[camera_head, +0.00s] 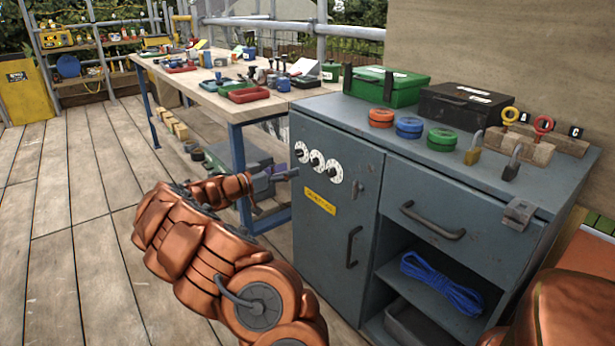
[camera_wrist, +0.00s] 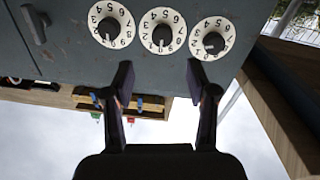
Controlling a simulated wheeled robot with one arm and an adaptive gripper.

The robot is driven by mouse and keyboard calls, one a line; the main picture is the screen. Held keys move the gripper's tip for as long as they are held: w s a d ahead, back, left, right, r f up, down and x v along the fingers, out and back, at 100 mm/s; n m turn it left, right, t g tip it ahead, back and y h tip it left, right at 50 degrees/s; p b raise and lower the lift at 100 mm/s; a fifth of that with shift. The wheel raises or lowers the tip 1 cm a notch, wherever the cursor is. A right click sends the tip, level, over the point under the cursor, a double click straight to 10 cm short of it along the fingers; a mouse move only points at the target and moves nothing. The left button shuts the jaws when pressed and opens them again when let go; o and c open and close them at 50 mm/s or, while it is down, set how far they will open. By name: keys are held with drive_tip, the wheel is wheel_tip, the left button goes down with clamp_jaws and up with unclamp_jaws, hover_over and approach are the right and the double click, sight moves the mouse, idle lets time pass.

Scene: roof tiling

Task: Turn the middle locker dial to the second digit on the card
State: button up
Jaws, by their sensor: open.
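Three white number dials with black knobs sit in a slanting row on the grey locker door (camera_head: 335,240). The middle dial (camera_head: 316,160) lies between the left dial (camera_head: 299,152) and the lower right dial (camera_head: 333,172). In the upside-down wrist view, the middle dial (camera_wrist: 161,30) is centred ahead of my gripper (camera_wrist: 160,80), its pale mark toward the picture's bottom, seemingly near 0. My gripper is open and empty, its fingers apart from the dial. It also shows in the head view (camera_head: 284,178), just left of the dials. I cannot identify the digit card.
A yellow label (camera_head: 319,201) and a handle (camera_head: 352,247) are on the door. The cabinet top holds a green box (camera_head: 386,88), a black box (camera_head: 466,105), coloured round tins and padlocks. A workbench (camera_head: 215,97) stands behind my gripper. The wooden floor at left is clear.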

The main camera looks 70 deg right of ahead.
sight(312, 163)
drive_tip(key=shift+f+b+x, duration=0.1)
drive_tip(key=shift+b+x, duration=0.25)
drive_tip(key=shift+x, duration=1.65)
drive_tip(key=shift+f+b+x, duration=0.15)
drive_tip(key=shift+b+x, duration=0.15)
drive_tip(key=shift+x, duration=1.7)
drive_tip(key=shift+w, duration=0.15)
drive_tip(key=shift+c, duration=0.4)
clamp_jaws()
